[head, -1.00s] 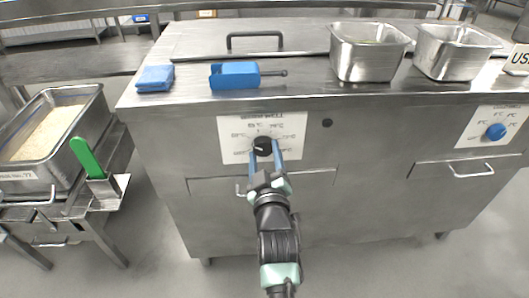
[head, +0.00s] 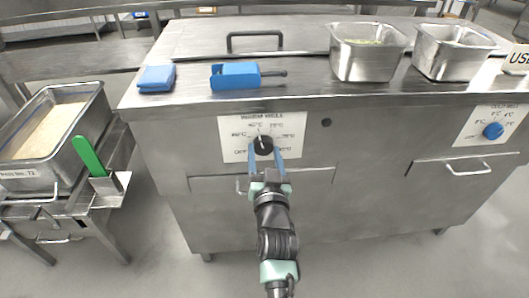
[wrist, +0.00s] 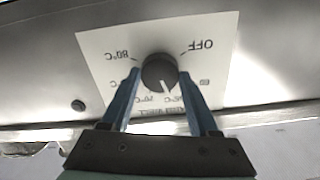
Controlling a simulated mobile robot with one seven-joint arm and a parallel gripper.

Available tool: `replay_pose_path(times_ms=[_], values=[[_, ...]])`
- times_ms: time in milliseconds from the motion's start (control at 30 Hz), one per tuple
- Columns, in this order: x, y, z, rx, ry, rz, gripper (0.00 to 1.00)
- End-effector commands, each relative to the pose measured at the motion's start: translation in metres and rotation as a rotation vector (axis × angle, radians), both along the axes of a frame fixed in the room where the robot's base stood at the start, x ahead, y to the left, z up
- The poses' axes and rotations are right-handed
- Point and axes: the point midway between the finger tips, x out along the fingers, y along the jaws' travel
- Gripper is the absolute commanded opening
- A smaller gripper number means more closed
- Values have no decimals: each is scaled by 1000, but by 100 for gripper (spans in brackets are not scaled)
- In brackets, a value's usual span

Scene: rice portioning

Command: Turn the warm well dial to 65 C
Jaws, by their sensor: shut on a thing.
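The warm well dial (head: 263,146) is a round black knob with a white pointer line, on a white label plate (head: 226,127) on the cabinet front. My gripper (head: 265,155) has its two blue fingers on either side of the knob and is shut on it. In the wrist view the dial (wrist: 159,73) sits between my fingertips (wrist: 160,76), with the plate upside down. The pointer there aims down and slightly right, toward the 65 mark, between it and the 70 mark. My fingers partly cover some of the marks.
A second, blue dial (head: 493,131) is at the right. Above stand a blue scoop (head: 234,76), a folded blue cloth (head: 156,79) and steel pans (head: 366,65). A rice pan (head: 97,120) is at the left.

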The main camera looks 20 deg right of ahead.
Motion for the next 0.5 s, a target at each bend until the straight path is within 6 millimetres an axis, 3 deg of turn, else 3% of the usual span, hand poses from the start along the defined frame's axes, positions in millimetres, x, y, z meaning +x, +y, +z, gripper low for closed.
replay_pose_path(times_ms=[500], values=[[0,0,0,48,-14,0,6]])
